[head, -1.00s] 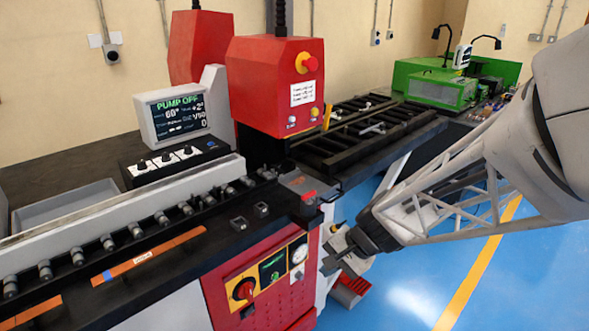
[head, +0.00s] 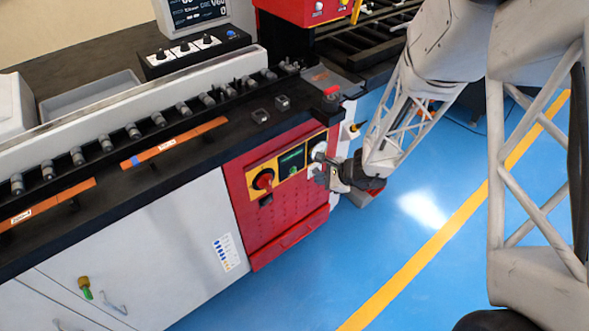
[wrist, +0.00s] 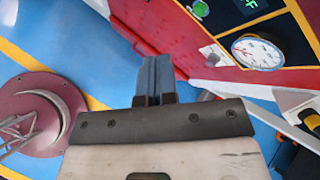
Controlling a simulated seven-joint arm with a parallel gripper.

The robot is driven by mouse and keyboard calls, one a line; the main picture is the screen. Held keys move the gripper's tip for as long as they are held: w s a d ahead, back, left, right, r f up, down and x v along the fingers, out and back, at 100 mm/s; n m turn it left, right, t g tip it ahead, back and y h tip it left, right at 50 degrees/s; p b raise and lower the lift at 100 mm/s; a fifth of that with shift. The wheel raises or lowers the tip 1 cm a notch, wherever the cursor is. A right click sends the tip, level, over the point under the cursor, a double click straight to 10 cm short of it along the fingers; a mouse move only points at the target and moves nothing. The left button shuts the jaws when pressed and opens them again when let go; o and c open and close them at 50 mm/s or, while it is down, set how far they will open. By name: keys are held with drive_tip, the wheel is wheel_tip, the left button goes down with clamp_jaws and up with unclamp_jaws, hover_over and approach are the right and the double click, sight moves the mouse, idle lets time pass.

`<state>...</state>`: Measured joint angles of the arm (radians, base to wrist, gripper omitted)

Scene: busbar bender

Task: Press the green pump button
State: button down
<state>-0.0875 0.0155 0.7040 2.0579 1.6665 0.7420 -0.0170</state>
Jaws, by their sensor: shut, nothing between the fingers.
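The green pump button (wrist: 200,9) shows at the top edge of the wrist view, on a dark panel beside green display lettering. In the head view the green-lit panel (head: 291,161) sits in the yellow-framed strip on the machine's red front, but the button itself is too small to make out clearly. My gripper (head: 319,170) is just right of this panel, in front of the gauge. In the wrist view its fingers (wrist: 154,72) are shut and empty, pointing along the red front, apart from the button.
A white round gauge (wrist: 257,52) is right of the button in the wrist view. A red rotary knob (head: 263,179) is left of the panel. A yellow-and-black fitting (head: 353,129) sticks out at the machine's right corner. The blue floor in front is clear.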

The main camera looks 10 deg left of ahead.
sight(293, 170)
wheel_tip(293, 170, down, 9)
drive_tip(key=w+m, duration=0.1)
drive_tip(key=m, duration=0.2)
drive_tip(key=shift+r+t+h, duration=0.2)
drive_tip(key=shift+t+h, duration=0.1)
drive_tip(key=shift+t, duration=0.1)
drive_tip(key=shift+w+a, duration=0.1)
drive_tip(key=shift+w, duration=0.1)
drive_tip(key=w+a, duration=0.6)
idle(0.4)
